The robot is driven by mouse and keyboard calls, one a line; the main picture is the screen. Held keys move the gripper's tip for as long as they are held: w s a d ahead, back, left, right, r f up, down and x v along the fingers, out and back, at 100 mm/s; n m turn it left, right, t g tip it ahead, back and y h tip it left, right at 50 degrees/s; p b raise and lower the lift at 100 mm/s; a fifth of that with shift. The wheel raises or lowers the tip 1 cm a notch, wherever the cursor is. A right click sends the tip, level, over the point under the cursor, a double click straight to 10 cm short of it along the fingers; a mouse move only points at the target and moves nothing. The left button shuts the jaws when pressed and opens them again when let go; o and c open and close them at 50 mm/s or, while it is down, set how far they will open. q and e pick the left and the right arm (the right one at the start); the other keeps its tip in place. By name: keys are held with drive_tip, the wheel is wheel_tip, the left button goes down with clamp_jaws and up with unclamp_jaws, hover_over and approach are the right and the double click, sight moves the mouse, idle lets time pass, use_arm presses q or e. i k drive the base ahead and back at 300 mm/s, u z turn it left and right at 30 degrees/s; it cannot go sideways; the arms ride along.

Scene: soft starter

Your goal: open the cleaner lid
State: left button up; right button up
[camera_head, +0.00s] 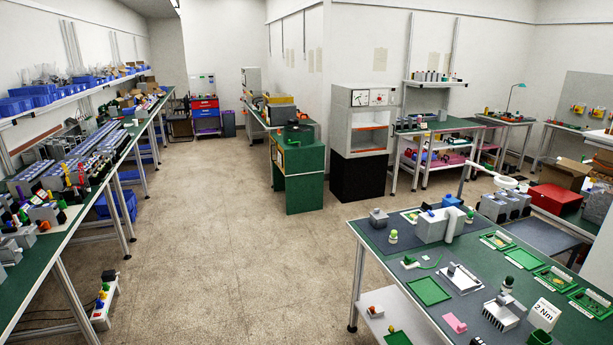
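Neither of my grippers shows in the head view. I cannot tell for sure which thing is the cleaner. A small grey box (378,219) with a knob-like top stands at the back left of the right-hand workbench, and its top looks shut. The details of any lid are too small to make out.
The green-topped workbench (395,310) holds green trays (429,291), a finned grey block (503,312) and a "2 Nm" sign (543,313). A long crowded bench (75,215) runs along the left. A green cabinet (304,180) stands farther back. The middle floor (220,260) is clear.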

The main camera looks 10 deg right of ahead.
sight(450, 198)
drive_tip(key=i, duration=5.75)
drive_tip(key=z, duration=2.25)
drive_tip(key=i, duration=3.1)
drive_tip(key=z, duration=1.95)
